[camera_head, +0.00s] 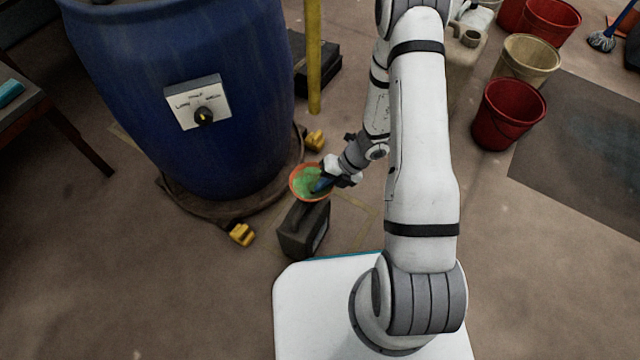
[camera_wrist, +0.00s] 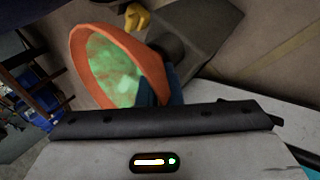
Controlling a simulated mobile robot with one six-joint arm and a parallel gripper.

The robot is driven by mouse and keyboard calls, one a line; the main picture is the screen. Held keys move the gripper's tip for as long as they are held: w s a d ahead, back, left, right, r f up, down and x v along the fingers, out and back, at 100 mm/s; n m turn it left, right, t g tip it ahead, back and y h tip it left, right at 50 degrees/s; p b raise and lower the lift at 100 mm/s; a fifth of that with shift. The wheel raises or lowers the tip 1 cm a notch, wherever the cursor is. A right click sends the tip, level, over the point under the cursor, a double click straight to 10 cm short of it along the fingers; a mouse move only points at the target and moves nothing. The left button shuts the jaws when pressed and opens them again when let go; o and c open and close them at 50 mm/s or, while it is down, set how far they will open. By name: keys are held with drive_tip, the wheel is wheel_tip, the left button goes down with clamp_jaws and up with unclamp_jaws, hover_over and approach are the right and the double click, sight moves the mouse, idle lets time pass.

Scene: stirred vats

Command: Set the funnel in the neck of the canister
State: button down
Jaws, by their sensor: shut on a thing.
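The funnel (camera_head: 301,180) has an orange rim and a green inside. In the wrist view the funnel (camera_wrist: 152,62) fills the upper left, its mouth tilted. My gripper (camera_head: 322,184) is shut on the funnel at its right side; a blue fingertip (camera_wrist: 158,92) shows against it in the wrist view. A dark grey canister (camera_head: 299,232) stands on the floor just below the funnel. It also shows behind the funnel in the wrist view (camera_wrist: 205,30).
A large blue vat (camera_head: 190,80) with a dial plate stands left of the canister on a dolly with yellow casters (camera_head: 241,234). A yellow post (camera_head: 313,60) rises behind. Red buckets (camera_head: 507,113) and a beige bucket (camera_head: 527,60) stand at the right. The left foreground floor is clear.

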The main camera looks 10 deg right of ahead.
drive_tip(key=c, duration=1.5)
unclamp_jaws()
